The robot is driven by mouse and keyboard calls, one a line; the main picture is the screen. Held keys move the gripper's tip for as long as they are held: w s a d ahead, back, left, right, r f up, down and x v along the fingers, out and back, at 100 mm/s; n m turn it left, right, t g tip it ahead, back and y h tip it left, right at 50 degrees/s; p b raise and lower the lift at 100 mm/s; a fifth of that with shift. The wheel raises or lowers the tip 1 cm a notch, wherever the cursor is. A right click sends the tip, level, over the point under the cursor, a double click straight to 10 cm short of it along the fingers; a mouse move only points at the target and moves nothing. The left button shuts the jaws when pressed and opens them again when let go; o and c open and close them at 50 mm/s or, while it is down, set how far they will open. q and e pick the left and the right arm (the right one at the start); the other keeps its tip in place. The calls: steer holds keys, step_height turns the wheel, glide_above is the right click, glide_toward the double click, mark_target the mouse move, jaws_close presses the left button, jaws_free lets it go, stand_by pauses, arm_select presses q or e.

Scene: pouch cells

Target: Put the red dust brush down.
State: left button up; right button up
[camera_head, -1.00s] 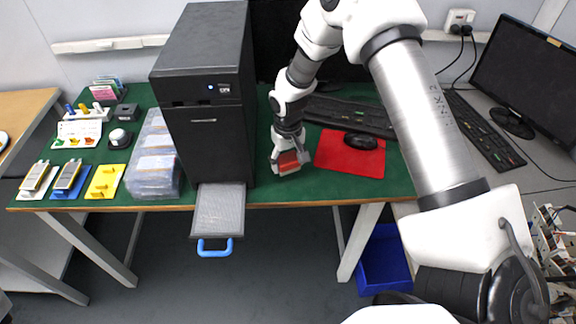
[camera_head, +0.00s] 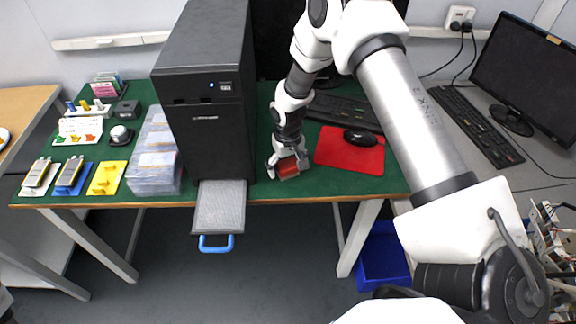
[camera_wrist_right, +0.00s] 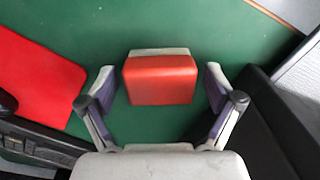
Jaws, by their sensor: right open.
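The red dust brush (camera_head: 288,168) is on the green bench top near its front edge, between the black cabinet and the red mouse mat. In the right wrist view the brush (camera_wrist_right: 160,80) shows as a red block with a pale strip along its far side. My right gripper (camera_head: 287,163) is right over it. In the right wrist view its two fingers (camera_wrist_right: 158,92) are spread wide on either side of the brush, with green bench top showing in the gaps, so they do not touch it. My left gripper is not in view.
The black cabinet (camera_head: 218,130) stands just left of the gripper, its mesh tray (camera_head: 220,207) pulled out past the bench edge. The red mat (camera_head: 350,155) with a black mouse (camera_head: 360,138) lies to the right. A keyboard (camera_head: 342,112) lies behind.

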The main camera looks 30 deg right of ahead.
mark_target(288, 164)
step_height(288, 164, up, 12)
steer(key=b, duration=0.2)
steer(key=shift+r, duration=0.1)
stand_by(0.4)
